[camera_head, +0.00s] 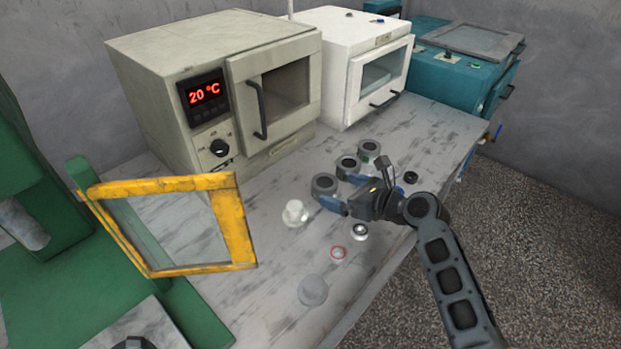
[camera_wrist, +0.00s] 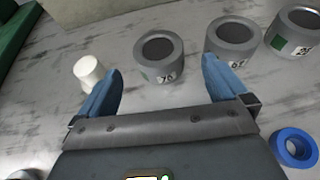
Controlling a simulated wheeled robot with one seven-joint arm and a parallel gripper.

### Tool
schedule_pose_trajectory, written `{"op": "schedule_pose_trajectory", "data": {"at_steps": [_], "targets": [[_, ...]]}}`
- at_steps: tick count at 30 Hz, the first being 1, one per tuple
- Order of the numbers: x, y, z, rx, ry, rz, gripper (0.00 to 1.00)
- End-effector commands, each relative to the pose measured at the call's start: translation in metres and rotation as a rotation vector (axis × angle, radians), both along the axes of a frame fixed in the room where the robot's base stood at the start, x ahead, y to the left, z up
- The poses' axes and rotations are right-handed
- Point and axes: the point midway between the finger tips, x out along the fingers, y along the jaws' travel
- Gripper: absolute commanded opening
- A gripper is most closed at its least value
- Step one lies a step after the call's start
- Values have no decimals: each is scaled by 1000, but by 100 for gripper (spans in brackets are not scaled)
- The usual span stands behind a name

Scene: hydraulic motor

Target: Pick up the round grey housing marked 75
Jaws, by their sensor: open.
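The round grey housing that appears marked 75 (camera_wrist: 160,48) stands upright on the bench with its dark opening up and its label facing me. The label is small and hard to read. In the head view it is the nearest of three similar housings (camera_head: 324,181). My gripper (camera_wrist: 163,75) is open and empty, its blue fingers pointing towards this housing. In the wrist view the housing lies ahead, between the two fingertips, and seems clear of both. In the head view my gripper (camera_head: 346,192) is low over the bench, just right of the housing.
Two similar grey housings (camera_wrist: 232,38) (camera_wrist: 299,30) stand in a row to the right. A white capped part (camera_wrist: 88,69) stands left of the left finger. A blue ring (camera_wrist: 295,147) lies at right. A beige oven (camera_head: 210,90) stands behind; a yellow frame (camera_head: 235,225) is at left.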

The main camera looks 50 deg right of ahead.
Motion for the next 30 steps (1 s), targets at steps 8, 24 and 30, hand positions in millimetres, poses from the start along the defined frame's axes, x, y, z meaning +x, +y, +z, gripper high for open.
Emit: {"op": "schedule_pose_trajectory", "data": {"at_steps": [8,24,30], "targets": [[24,0,-9,0,0,2,100],[75,0,-22,0,0,0,100],[75,0,-22,-1,0,0,95]]}}
